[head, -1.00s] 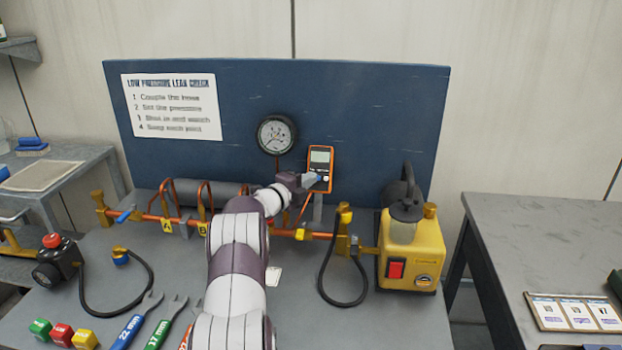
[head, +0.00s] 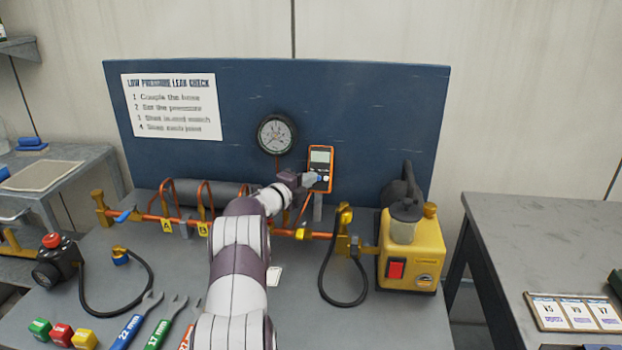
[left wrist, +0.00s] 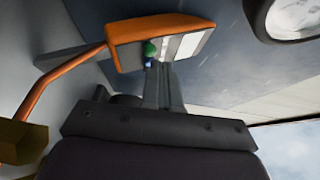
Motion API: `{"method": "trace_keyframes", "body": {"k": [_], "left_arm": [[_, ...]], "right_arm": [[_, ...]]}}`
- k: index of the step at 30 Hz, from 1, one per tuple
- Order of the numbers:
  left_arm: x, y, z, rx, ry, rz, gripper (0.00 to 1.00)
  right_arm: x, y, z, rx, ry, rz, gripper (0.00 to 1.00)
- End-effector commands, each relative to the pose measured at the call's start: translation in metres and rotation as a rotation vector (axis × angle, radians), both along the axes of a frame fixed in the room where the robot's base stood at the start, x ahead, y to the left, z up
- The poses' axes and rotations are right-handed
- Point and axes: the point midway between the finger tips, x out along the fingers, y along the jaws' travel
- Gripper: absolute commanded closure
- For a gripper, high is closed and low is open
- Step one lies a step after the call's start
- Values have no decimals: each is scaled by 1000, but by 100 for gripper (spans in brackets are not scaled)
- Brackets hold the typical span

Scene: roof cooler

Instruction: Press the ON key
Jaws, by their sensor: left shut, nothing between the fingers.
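In the left wrist view the gripper's closed fingers (left wrist: 160,85) reach to the orange meter (left wrist: 160,28), with a green key and a blue spot beside the tips. I cannot tell whether the tips touch a key. No key label is readable. My right gripper is not in view.
A round pressure gauge (head: 277,135) is left of the meter on the blue board (head: 380,110). Copper piping (head: 318,235) runs below. A yellow pump (head: 412,255) with a red switch stands at right, and a black hose (head: 325,275) loops before it.

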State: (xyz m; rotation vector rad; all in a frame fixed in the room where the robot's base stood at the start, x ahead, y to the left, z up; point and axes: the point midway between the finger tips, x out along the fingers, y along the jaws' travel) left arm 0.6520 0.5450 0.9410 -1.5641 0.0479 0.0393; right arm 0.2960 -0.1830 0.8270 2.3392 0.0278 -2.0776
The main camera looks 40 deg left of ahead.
Motion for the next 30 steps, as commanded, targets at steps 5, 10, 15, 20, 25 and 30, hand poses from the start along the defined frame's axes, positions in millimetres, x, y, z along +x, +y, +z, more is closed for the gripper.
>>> {"method": "trace_keyframes", "body": {"k": [5, 10, 15, 20, 25, 30], "left_arm": [[1, 0, -1, 0, 0, 0, 100], [2, 1, -2, -1, 1, 0, 100], [4, 2, -3, -1, 1, -1, 100], [3, 2, -2, -1, 1, 0, 100], [-2, -1, 1, 0, 0, 1, 100], [-7, -3, 3, -2, 1, 1, 100]], "right_arm": [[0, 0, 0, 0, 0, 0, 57], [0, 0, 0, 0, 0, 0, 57], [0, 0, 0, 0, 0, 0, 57], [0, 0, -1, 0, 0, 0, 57], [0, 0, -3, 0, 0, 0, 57], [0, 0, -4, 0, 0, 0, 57]]}}
